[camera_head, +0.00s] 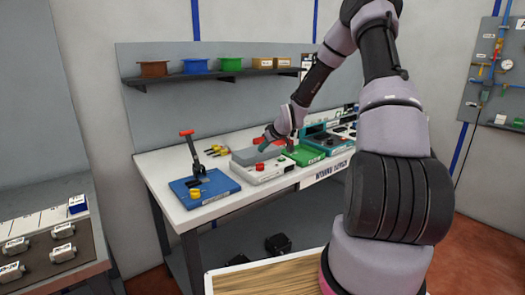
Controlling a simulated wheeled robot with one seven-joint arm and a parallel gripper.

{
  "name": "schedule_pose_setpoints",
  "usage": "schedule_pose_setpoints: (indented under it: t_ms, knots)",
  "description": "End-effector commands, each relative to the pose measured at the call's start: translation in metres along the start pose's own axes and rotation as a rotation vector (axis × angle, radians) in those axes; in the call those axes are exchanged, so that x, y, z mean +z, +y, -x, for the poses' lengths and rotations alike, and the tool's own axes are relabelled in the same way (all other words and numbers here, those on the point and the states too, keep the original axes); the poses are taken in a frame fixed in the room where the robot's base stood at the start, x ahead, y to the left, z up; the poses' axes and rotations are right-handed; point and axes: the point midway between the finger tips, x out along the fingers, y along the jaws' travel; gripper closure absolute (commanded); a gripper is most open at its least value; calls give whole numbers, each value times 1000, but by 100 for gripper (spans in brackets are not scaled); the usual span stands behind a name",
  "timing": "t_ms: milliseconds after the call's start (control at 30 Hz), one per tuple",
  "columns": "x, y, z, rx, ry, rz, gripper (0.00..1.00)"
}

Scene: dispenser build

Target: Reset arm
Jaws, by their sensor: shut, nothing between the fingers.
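My arm (391,130) rises from the lower right, bends at the top of the picture and reaches down to the left over the workbench. My gripper (264,139) is at its end, small in the view, above the white fixture (262,166) near the middle of the bench. It looks shut and empty. I cannot tell whether it touches the fixture's grey top or the red part there.
The white workbench (158,171) also holds a blue fixture (205,186) with a red-handled lever (188,148), and a green fixture (303,155). A shelf (211,76) with spools and boxes hangs behind. A side table (86,270) with metal parts stands left.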

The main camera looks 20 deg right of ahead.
Motion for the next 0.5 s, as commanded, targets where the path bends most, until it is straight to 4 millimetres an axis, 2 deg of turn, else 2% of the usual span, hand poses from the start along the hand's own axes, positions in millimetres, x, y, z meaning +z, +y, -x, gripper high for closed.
schedule_pose_setpoints:
  t_ms: [300, 500]
  knots:
    - [51, -1, 25, 0, 4, 1, 100]
    - [62, -1, 33, 4, 4, 3, 100]
